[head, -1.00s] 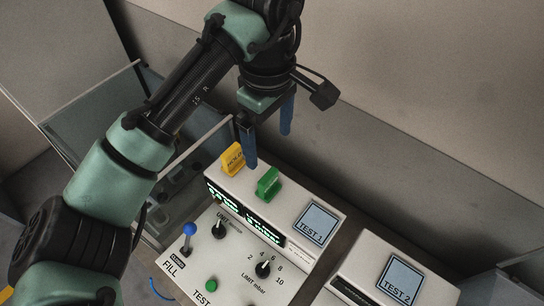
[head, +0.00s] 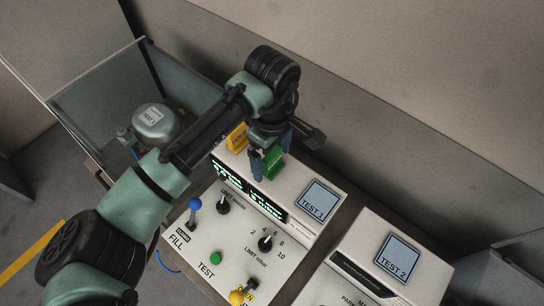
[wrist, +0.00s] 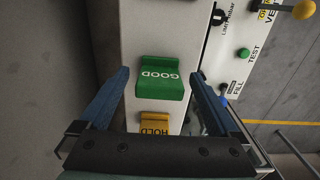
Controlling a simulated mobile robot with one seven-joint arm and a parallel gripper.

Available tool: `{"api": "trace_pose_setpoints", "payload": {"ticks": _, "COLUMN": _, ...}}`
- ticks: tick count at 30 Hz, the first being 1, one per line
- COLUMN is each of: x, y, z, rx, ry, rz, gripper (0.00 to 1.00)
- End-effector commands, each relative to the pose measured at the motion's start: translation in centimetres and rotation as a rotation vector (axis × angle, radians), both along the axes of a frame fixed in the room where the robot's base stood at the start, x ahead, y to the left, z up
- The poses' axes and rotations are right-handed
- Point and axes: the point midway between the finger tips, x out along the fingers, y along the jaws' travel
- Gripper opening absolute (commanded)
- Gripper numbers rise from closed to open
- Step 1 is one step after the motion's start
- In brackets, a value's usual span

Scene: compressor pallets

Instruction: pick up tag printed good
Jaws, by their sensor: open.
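The green tag printed GOOD (wrist: 160,78) stands on top of the white test unit (wrist: 145,30); it also shows in the head view (head: 273,163). My gripper (head: 271,168) is open, with one blue finger on each side of the green tag. In the wrist view my gripper (wrist: 160,80) has its left finger apart from the tag and its right finger nearer to it. Contact with the tag cannot be made out. The yellow tag printed HOLD (wrist: 155,119) stands beside the green one, partly hidden by my gripper in the head view (head: 237,137).
The TEST 1 pad (head: 318,200) lies on the same unit, right of the green tag. The panel in front carries a blue-knobbed lever (head: 194,204), dials and a yellow knob (head: 236,298). A grey compressor (head: 156,122) stands at the left. A wall rises close behind.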

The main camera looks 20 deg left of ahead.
Motion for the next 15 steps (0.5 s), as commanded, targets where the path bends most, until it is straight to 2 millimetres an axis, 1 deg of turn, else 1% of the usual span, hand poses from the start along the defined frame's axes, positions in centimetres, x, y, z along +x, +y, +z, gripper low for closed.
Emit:
{"api": "trace_pose_setpoints", "payload": {"ticks": 3, "x": -0.02, "y": 0.02, "z": -0.42, "rx": 0.000, "ry": 0.000, "rz": 0.000, "gripper": 0.97}}
{"api": "trace_pose_setpoints", "payload": {"ticks": 8, "x": -0.01, "y": 0.01, "z": -0.41, "rx": 0.001, "ry": 0.000, "rz": 0.000, "gripper": 0.97}}
{"api": "trace_pose_setpoints", "payload": {"ticks": 9, "x": -0.01, "y": 0.01, "z": -0.40, "rx": 0.001, "ry": 0.000, "rz": 0.000, "gripper": 0.90}}
{"api": "trace_pose_setpoints", "payload": {"ticks": 11, "x": 0.00, "y": 0.01, "z": -0.39, "rx": 0.001, "ry": 0.000, "rz": 0.000, "gripper": 0.80}}
{"api": "trace_pose_setpoints", "payload": {"ticks": 15, "x": 0.00, "y": 0.01, "z": -0.38, "rx": 0.001, "ry": 0.000, "rz": 0.000, "gripper": 0.54}}
